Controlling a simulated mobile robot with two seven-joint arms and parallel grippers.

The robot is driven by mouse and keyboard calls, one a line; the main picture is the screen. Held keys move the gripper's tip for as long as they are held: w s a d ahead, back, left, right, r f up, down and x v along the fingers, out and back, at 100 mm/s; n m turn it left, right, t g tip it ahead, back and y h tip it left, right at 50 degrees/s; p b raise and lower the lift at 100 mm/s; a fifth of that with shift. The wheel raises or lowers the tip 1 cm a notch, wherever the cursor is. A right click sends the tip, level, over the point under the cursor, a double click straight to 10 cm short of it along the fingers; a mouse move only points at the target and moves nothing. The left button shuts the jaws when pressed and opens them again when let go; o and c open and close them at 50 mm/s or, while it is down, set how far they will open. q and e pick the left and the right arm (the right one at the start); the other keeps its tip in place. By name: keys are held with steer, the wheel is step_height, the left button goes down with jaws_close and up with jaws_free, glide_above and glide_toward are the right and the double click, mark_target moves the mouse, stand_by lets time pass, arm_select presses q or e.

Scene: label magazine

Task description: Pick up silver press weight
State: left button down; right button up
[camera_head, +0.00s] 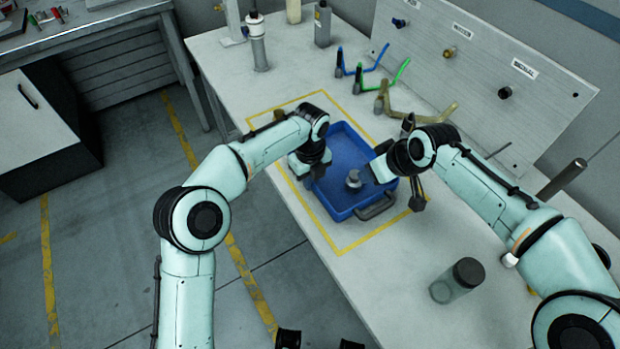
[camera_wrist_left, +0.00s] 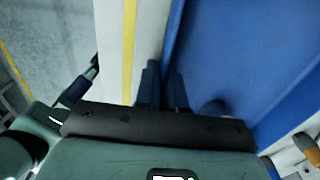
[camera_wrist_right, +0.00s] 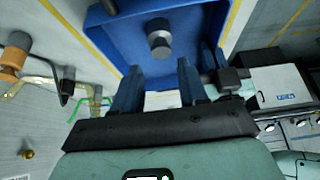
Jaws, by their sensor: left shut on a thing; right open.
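The silver press weight (camera_head: 353,179) stands inside the blue tray (camera_head: 332,205), near its handle end. It also shows in the right wrist view (camera_wrist_right: 158,40) as a grey cylinder with a narrower top. My right gripper (camera_head: 376,173) is open and empty beside the weight, over the tray's right side. In the right wrist view its two fingers (camera_wrist_right: 157,82) are spread, with the weight beyond them. My left gripper (camera_head: 308,172) is shut on the tray's left wall. In the left wrist view its fingers (camera_wrist_left: 163,88) close around the blue rim (camera_wrist_left: 176,40).
The tray lies within a yellow taped outline (camera_head: 340,252) on the white table. Blue, green and yellow hooked tools (camera_head: 372,68) stand before a labelled panel (camera_head: 485,70) behind.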

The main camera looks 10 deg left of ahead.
mark_target(355, 175)
steer(key=o, duration=0.6)
steer(key=w+a+f+n+h, duration=0.1)
steer(key=f+n, duration=0.2)
steer(key=n, duration=0.6)
steer(key=w+a+f+n+h, duration=0.1)
steer(key=f+n, duration=0.3)
steer(key=n, duration=0.5)
steer(key=w+a+f+n+h, duration=0.1)
steer(key=w+f+n+h, duration=0.1)
steer(key=n, duration=0.7)
steer(key=shift+w+a+f, duration=0.4)
steer(key=shift+w+f, duration=0.1)
steer(key=shift+f, duration=0.2)
